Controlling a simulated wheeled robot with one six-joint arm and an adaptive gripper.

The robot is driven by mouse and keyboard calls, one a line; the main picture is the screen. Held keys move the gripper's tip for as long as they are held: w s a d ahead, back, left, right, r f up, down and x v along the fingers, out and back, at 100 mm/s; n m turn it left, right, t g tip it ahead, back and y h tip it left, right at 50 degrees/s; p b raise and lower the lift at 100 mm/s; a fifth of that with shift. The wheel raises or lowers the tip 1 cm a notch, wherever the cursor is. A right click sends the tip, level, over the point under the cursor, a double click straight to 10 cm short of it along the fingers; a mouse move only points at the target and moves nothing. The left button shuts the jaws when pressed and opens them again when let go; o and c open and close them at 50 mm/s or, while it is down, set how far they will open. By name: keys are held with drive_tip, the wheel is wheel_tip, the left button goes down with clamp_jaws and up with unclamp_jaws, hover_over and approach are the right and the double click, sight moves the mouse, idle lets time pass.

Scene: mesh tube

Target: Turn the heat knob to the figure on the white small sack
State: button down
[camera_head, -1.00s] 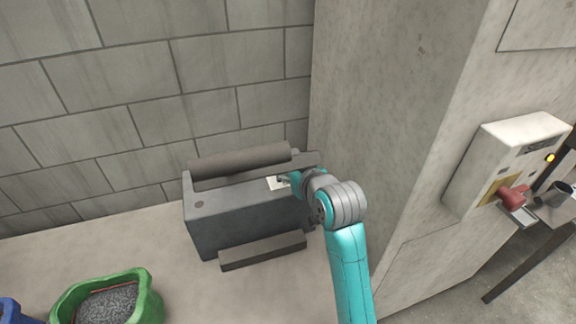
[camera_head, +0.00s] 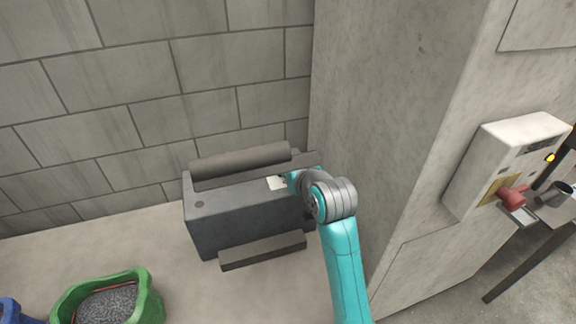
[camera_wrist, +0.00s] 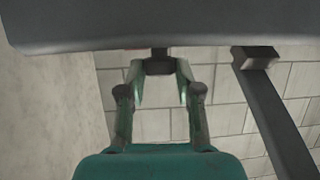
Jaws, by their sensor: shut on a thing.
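The dark grey box machine (camera_head: 240,222) stands on the bench against the block wall, with a small white plate (camera_head: 276,183) on its top right part. My gripper is at the machine's right end in the head view, mostly hidden behind my wrist. In the wrist view my gripper (camera_wrist: 160,82) has its two fingers on either side of a small dark knob (camera_wrist: 160,65) under the machine's grey edge (camera_wrist: 160,30), and is shut on it. I cannot read any mark or figure at the knob. No white small sack shows in either view.
A green tub (camera_head: 145,298) of grey granules stands at lower left, beside a blue container (camera_head: 10,311). A concrete pillar (camera_head: 400,120) rises close to my arm's right. A white control box (camera_head: 490,165) with a red handle (camera_head: 512,196) is mounted on it.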

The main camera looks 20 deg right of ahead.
drive_tip(key=shift+a+h, duration=0.15)
drive_tip(key=shift+h, duration=0.15)
drive_tip(key=m+h, duration=0.3)
drive_tip(key=shift+a, duration=0.25)
drive_tip(key=shift+w+a+m+g+h, duration=0.1)
drive_tip(key=shift+m+g+h, duration=0.4)
drive_tip(key=shift+m+h, duration=0.65)
drive_tip(key=shift+w+a+m+g+h, duration=0.1)
drive_tip(key=shift+m+g+h, duration=0.4)
drive_tip(key=shift+m+h, duration=0.65)
drive_tip(key=c, duration=0.8)
unclamp_jaws()
drive_tip(key=shift+s, duration=0.1)
drive_tip(key=shift+v, duration=3.7)
